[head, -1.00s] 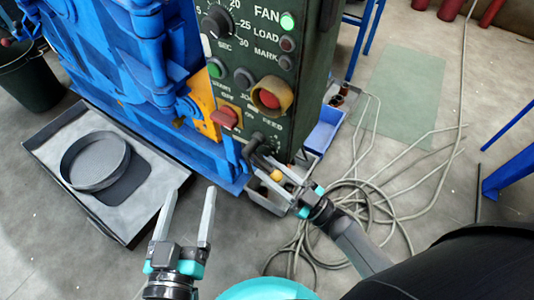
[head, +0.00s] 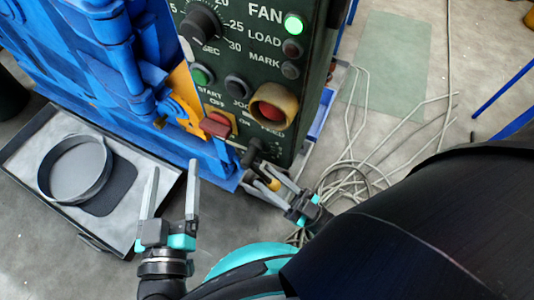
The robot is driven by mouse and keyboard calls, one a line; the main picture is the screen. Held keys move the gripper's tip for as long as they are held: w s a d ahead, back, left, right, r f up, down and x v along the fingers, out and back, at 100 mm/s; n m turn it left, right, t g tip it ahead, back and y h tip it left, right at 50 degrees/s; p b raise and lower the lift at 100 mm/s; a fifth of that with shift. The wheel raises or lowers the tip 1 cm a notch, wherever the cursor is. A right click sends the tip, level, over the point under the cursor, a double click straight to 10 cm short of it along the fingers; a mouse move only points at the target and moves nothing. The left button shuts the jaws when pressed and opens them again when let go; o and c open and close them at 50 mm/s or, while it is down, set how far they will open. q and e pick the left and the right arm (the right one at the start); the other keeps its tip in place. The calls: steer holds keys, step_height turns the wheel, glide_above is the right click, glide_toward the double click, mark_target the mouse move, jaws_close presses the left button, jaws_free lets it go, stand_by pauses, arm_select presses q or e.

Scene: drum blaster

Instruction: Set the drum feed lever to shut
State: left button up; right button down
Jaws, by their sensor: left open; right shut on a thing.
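The dark green control panel (head: 235,105) stands in the upper middle of the head view. The drum feed lever (head: 257,149) is at its lower edge, under the FEED label. Its dark pivot shows, and a yellow knob (head: 272,184) shows between the fingers of my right gripper (head: 261,173). My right gripper is shut on the lever, and its fingers partly hide it. The lever appears to point downward, but its exact setting is hard to tell. My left gripper (head: 173,168) is open and empty, in front of the blue machine and apart from the lever.
The blue blaster (head: 120,80) fills the upper left. A grey tray (head: 30,140) with a round sieve (head: 75,168) lies on the floor left of my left gripper. A red switch (head: 216,124) and a yellow-collared red button (head: 273,106) sit above the lever. Cables (head: 345,180) lie at right.

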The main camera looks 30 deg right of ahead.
arm_select(q)
steer(key=shift+w, duration=0.55)
arm_select(e)
steer(key=shift+w+f, duration=0.1)
steer(key=shift+f, duration=0.1)
arm_select(q)
steer(key=shift+w, duration=0.1)
arm_select(e)
steer(key=c, duration=0.9)
jaws_free()
steer(key=shift+a, duration=0.1)
steer(key=shift+o, duration=0.2)
arm_select(q)
steer(key=shift+s, duration=0.25)
arm_select(e)
steer(key=shift+r, duration=0.15)
